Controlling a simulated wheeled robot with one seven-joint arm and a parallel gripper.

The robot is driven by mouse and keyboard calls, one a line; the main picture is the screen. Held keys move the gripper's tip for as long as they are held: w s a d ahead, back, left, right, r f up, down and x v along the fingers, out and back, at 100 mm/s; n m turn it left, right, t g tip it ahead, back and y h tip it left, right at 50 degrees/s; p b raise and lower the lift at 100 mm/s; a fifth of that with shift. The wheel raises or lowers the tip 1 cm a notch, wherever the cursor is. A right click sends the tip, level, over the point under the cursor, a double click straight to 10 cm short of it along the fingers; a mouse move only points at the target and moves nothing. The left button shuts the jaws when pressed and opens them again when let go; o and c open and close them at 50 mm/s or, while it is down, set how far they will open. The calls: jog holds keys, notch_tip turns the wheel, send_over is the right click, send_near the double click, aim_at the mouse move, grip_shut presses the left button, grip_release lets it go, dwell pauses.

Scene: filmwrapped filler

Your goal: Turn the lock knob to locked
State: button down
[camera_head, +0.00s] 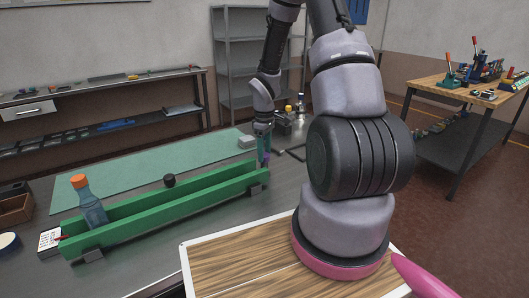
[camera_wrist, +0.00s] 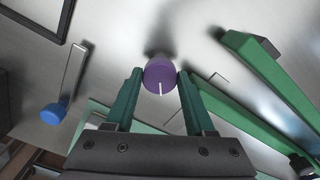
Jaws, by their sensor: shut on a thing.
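The lock knob (camera_wrist: 159,73) is purple and round, with a white line on its face that points toward the bottom of the wrist view. My gripper (camera_wrist: 160,80) has its two green fingers closed on either side of the knob. In the head view my gripper (camera_head: 264,142) reaches down at the far right end of the green rails, and a little of the purple knob (camera_head: 267,157) shows below it. The fingers hide part of the knob there. No lock marking can be read.
Long green rails (camera_head: 165,215) lie on the grey bench, with an orange-capped bottle (camera_head: 91,208) at their left end. A blue-ended lever (camera_wrist: 53,113) is left of the fingers. Small items (camera_head: 290,118) stand behind my gripper.

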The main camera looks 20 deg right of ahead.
jog(key=m, duration=0.3)
jog(key=shift+m, duration=2.1)
jog(key=shift+c, duration=1.3)
grip_release()
